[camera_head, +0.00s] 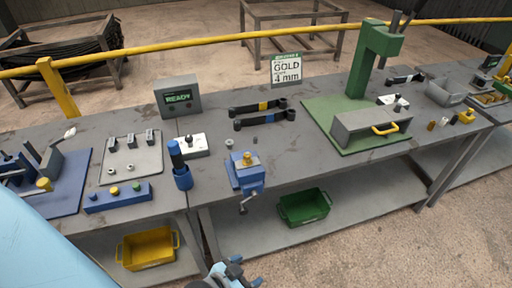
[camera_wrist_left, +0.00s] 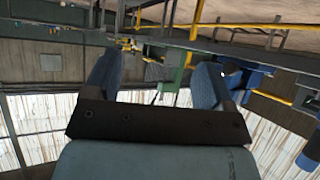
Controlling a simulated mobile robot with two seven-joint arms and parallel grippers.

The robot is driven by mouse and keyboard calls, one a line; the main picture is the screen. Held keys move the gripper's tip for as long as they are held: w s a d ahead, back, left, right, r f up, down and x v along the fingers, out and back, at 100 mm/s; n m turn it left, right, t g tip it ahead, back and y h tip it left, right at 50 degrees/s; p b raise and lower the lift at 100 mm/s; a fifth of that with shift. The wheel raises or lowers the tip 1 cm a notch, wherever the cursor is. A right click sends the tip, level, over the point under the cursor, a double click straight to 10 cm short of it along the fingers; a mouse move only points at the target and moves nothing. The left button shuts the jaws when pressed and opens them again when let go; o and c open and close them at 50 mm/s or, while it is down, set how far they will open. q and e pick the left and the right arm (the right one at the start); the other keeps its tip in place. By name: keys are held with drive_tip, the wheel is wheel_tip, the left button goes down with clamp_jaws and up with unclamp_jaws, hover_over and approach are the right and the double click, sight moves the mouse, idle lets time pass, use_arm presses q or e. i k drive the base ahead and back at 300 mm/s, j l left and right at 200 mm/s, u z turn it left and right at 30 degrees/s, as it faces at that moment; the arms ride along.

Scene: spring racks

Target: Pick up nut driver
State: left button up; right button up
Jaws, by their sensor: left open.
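The nut driver (camera_head: 176,153) appears to be the dark-blue-handled tool standing upright in a blue holder (camera_head: 183,179) near the front edge of the workbench. Its lower part is hidden in the holder. My left gripper (camera_head: 230,272) is at the bottom of the head view, in front of the bench and apart from the tool. In the left wrist view my left gripper (camera_wrist_left: 157,80) has its two blue fingers spread with nothing between them. My right gripper is not in view.
A blue vise (camera_head: 246,177) stands right of the holder. A white switch box (camera_head: 193,145) is behind it, and a blue block (camera_head: 117,197) lies to its left. Yellow (camera_head: 147,250) and green (camera_head: 304,208) bins sit on the lower shelf.

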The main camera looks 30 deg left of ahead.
sight(174, 147)
drive_tip(key=u, duration=0.4)
drive_tip(key=k+l+u, duration=0.1)
drive_tip(key=u, duration=0.75)
drive_tip(key=k+u, duration=0.1)
drive_tip(key=u, duration=0.3)
